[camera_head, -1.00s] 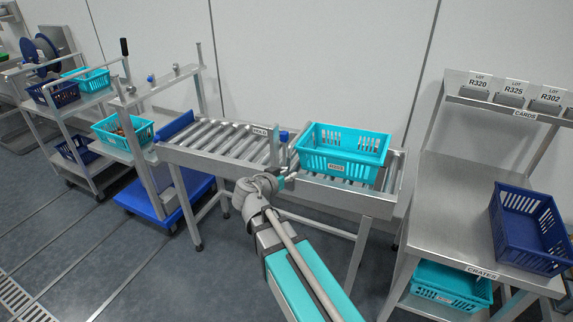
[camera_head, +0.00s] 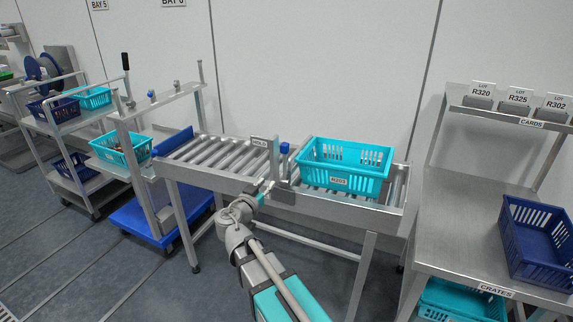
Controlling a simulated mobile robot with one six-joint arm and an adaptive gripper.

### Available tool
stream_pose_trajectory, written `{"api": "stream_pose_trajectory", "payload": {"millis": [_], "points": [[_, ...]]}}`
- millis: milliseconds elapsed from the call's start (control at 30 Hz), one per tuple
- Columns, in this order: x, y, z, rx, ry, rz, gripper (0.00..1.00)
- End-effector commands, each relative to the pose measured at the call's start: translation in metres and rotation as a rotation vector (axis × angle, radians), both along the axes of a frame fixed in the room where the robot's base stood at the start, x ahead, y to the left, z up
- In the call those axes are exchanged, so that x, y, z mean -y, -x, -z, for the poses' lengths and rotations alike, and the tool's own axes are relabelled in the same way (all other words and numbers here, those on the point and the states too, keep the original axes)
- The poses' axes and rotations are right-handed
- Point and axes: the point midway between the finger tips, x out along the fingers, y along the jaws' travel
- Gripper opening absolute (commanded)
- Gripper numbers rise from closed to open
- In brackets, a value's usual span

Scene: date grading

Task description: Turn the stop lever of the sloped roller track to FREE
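The sloped roller track (camera_head: 215,170) stands in the middle of the head view, its rollers bare on the left part. A blue knob (camera_head: 284,148) on an upright metal post, which looks like the stop lever, stands at the gap just left of the teal crate (camera_head: 345,182). A small plate (camera_head: 261,143) behind it appears to read HOLD. My gripper (camera_head: 263,189) is at the track's front rail, below and left of the blue knob, apart from the knob. Its fingers are small and partly hidden by my wrist, so their opening cannot be told.
The labelled teal crate sits on the right part of the track. A steel table (camera_head: 455,235) with a dark blue crate (camera_head: 538,262) stands at the right. A trolley (camera_head: 75,125) with crates and a blue wheeled platform (camera_head: 150,222) stand at the left. Floor is clear in front.

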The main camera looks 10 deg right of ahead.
Motion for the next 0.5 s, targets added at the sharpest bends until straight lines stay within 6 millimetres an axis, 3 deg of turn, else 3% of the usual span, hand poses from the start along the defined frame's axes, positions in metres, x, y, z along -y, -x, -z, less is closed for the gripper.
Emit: {"api": "stream_pose_trajectory", "payload": {"millis": [267, 500], "points": [[0.011, -0.015, 0.0, -0.001, -0.001, 0.002, 0.33], [0.029, -0.042, 0.0, -0.001, -0.001, 0.003, 0.33]]}}
